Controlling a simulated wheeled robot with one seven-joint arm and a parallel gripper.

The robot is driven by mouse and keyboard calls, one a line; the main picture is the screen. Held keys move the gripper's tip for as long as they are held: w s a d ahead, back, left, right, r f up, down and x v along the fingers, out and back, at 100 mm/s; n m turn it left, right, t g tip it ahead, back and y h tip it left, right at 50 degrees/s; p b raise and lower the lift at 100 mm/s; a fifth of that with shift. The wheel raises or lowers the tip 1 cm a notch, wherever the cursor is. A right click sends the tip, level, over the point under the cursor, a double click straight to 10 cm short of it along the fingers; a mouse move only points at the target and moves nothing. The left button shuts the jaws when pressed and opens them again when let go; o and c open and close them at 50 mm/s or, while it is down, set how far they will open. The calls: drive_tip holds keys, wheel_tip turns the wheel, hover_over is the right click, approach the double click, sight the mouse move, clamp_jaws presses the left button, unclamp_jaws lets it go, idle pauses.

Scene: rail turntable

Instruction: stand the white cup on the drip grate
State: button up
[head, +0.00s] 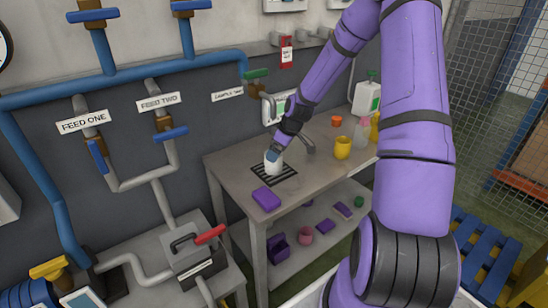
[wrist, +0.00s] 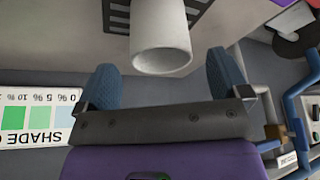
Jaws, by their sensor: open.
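The white cup (head: 272,161) stands upright on the far part of the black slatted drip grate (head: 283,177), which lies on the grey bench. In the wrist view the cup (wrist: 162,45) shows its open mouth toward me, and part of the grate (wrist: 117,16) shows behind it. My gripper (head: 276,150) is at the cup, at the end of my lowered arm. In the wrist view its two blue fingers are spread, one on each side of the cup's mouth, with gaps between. The cup's base is cut off in the wrist view.
A purple block (head: 266,198) lies in front of the grate. A yellow cup (head: 343,148), an orange cup (head: 337,120) and bottles stand on the bench to the right. A green-handled tap (head: 257,74) and pipes are on the wall behind. The lower shelf holds several small items.

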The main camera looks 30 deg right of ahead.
drive_tip(key=v, duration=0.7)
